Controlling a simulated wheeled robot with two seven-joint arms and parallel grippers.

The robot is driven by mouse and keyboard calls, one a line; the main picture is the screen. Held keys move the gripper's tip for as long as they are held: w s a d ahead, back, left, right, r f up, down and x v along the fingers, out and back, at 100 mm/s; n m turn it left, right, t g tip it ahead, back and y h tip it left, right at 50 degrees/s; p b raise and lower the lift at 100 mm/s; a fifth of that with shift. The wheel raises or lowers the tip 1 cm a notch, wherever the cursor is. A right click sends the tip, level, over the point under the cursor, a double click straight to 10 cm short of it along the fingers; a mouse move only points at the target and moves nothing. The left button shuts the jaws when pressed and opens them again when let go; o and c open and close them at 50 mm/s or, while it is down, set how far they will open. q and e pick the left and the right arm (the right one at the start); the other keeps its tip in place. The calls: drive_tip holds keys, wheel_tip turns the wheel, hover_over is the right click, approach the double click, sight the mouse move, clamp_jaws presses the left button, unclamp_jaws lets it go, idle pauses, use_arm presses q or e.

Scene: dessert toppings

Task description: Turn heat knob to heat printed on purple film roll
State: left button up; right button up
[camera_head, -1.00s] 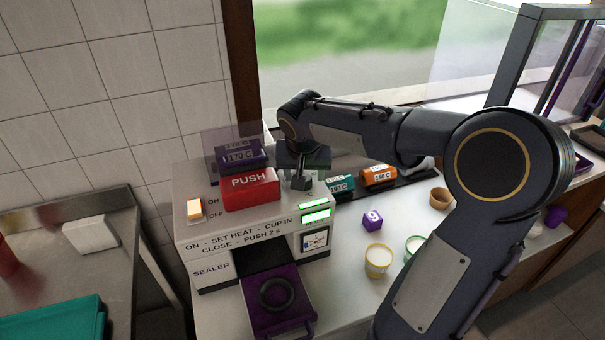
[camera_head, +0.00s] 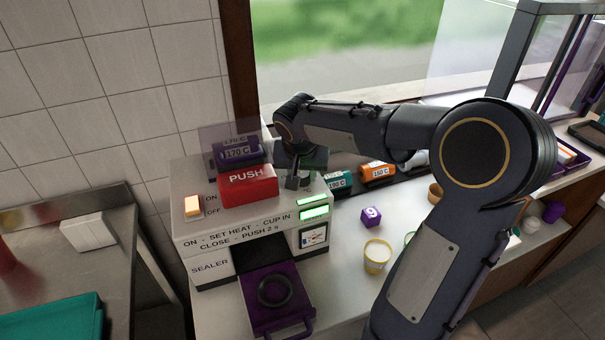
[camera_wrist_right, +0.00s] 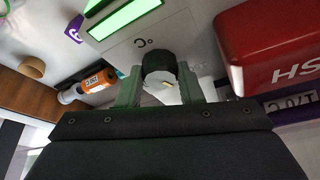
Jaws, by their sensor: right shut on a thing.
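The purple film roll (camera_head: 237,152), printed 170 C, sits on top of the white sealer (camera_head: 215,222) behind the red PUSH block (camera_head: 248,185). My right gripper (camera_head: 298,182) points down at the sealer's top, right of the PUSH block. In the right wrist view the dark round heat knob (camera_wrist_right: 158,66) with a small light mark stands between the fingers, and the gripper (camera_wrist_right: 160,88) is shut on it. Two green displays (camera_head: 313,200) light up in front of the knob; I cannot read their figures. My left gripper is not in view.
Teal (camera_head: 338,181) and orange (camera_head: 377,170) film rolls lie right of the sealer. A purple cube (camera_head: 371,216) and a yellow-rimmed cup (camera_head: 377,257) stand on the counter. The sealer's purple drawer (camera_head: 262,313) is out at the front. The orange switch (camera_head: 193,205) is at left.

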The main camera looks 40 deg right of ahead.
drive_tip(key=shift+w+f+m+b, duration=0.1)
drive_tip(key=shift+f+m+b, duration=0.25)
drive_tip(key=shift+m+b, duration=0.3)
drive_tip(key=shift+a+r+m+h+b, duration=0.1)
drive_tip(key=shift+m+h+b, duration=0.25)
drive_tip(key=shift+m+h, duration=0.1)
drive_tip(key=shift+r+m+g, duration=0.25)
drive_tip(key=shift+m+g, duration=0.35)
drive_tip(key=shift+m, duration=0.3)
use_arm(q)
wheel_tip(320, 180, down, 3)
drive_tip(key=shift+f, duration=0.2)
use_arm(e)
drive_tip(key=o, duration=1)
use_arm(q)
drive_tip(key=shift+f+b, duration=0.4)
drive_tip(key=shift+b, duration=0.2)
use_arm(e)
drive_tip(key=v, duration=0.8)
